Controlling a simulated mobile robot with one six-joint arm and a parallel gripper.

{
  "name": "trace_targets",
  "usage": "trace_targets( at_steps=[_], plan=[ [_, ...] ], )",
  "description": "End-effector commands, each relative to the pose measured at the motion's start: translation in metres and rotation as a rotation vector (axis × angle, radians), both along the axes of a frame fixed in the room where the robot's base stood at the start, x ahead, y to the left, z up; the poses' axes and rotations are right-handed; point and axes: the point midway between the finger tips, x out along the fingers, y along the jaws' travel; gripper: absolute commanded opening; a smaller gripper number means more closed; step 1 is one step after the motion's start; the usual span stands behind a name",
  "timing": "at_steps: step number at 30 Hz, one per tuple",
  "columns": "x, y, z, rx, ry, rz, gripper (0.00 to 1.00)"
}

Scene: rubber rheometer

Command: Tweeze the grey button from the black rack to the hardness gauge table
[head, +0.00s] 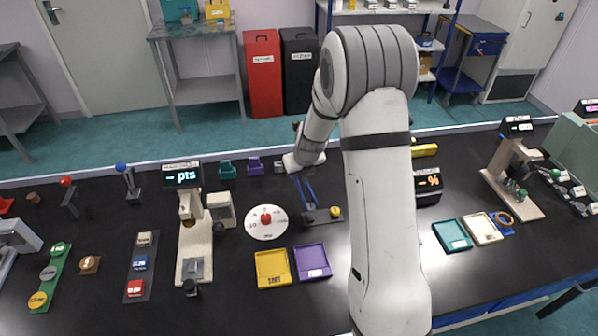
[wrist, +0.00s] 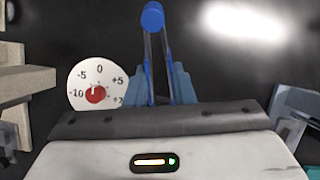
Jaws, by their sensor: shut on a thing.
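My gripper (head: 304,178) is above the middle of the bench, its jaws shut on blue tweezers (wrist: 152,16); the wrist view shows their two thin legs meeting at a round blue end. A grey round button (head: 48,273) lies on a green rack (head: 57,262) at the far left, between a green and a yellow one. A black rack (head: 151,270) beside it holds a pale, a blue and a red block. The hardness gauge with a "pts" display (head: 186,176) stands right of it; its small grey table (head: 193,268) looks empty. The gripper is well right of them.
A white dial with a red knob (head: 265,218) lies left of my gripper; it also shows in the wrist view (wrist: 84,78). Yellow (head: 272,281) and purple (head: 312,275) trays lie in front. A small dark stand (head: 322,215) is under the tweezers. Bare bench lies between the items.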

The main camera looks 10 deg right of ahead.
Motion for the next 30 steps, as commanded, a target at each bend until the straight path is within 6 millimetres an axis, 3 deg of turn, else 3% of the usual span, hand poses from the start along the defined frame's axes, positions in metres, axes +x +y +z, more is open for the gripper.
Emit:
trace_targets(
  at_steps=[1,21,30],
  plan=[
    [0.0,0.0,0.012,0.0,0.0,0.0,0.0],
    [0.001,-0.001,0.08,0.0,-0.003,-0.001,0.0],
    [0.0,-0.001,0.083,0.0,-0.001,-0.001,0.0]
  ],
)
